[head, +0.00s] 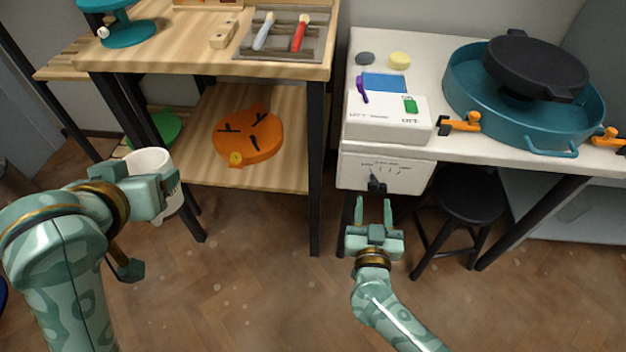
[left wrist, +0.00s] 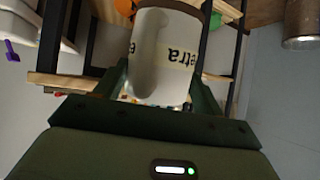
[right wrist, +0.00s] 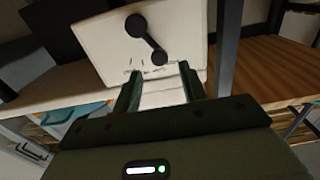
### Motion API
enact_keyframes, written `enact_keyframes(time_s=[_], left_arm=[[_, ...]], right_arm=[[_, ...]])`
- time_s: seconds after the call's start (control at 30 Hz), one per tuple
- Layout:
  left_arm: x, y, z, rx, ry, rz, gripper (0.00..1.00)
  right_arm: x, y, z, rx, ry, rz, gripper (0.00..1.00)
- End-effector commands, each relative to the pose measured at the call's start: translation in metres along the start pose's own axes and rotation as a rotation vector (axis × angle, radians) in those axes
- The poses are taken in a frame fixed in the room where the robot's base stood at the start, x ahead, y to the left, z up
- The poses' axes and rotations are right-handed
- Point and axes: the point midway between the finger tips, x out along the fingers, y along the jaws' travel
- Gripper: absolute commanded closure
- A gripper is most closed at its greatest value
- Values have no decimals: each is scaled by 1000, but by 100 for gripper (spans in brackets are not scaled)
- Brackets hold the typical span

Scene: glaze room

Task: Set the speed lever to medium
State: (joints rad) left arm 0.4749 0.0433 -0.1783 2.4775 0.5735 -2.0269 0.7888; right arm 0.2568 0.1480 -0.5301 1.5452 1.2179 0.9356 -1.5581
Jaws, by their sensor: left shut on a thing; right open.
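The speed lever (head: 376,186) is a black arm with round ends on the front of a white box under the right table's edge. A printed scale (head: 386,166) lies above it in the head view; its small words are hard to read. In the right wrist view the lever (right wrist: 148,40) slants, one end near the scale marks; I cannot tell which mark it points at. My right gripper (head: 374,208) is open and empty, just below and apart from the lever. My left gripper (head: 150,188) is shut on a white mug (left wrist: 163,55) with black lettering.
A white control box (head: 388,122) with purple lever and green switch stands above. A teal basin (head: 465,85) with orange clamps is on the right table. A black stool (head: 470,195) stands right of my right gripper. A wooden shelf (head: 200,165) holds an orange item.

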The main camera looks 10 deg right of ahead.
Motion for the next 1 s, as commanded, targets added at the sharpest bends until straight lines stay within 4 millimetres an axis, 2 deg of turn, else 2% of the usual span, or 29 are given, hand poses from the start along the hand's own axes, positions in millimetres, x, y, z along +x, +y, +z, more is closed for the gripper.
enact_keyframes(time_s=[0.03,0.1,0.3,0.43,0.67,0.7,0.83,0.87,1.0], left_arm=[[11,0,12,0,-14,0,62],[19,1,20,0,-24,1,62],[33,1,36,0,-43,1,62],[35,1,38,0,-46,1,62],[34,1,37,0,-45,1,62],[34,1,37,0,-45,1,62],[34,1,37,0,-45,1,62],[34,1,38,0,-45,1,62],[34,1,37,0,-44,1,62]], right_arm=[[12,0,8,-1,-3,0,58],[26,0,7,-1,-3,0,58],[56,0,4,0,-2,0,58],[64,0,2,-1,0,-1,58],[65,0,0,0,1,-1,58],[65,0,0,0,1,-1,60],[65,0,0,0,1,-1,97],[65,0,0,0,1,-1,100],[64,0,0,1,0,-1,100]])
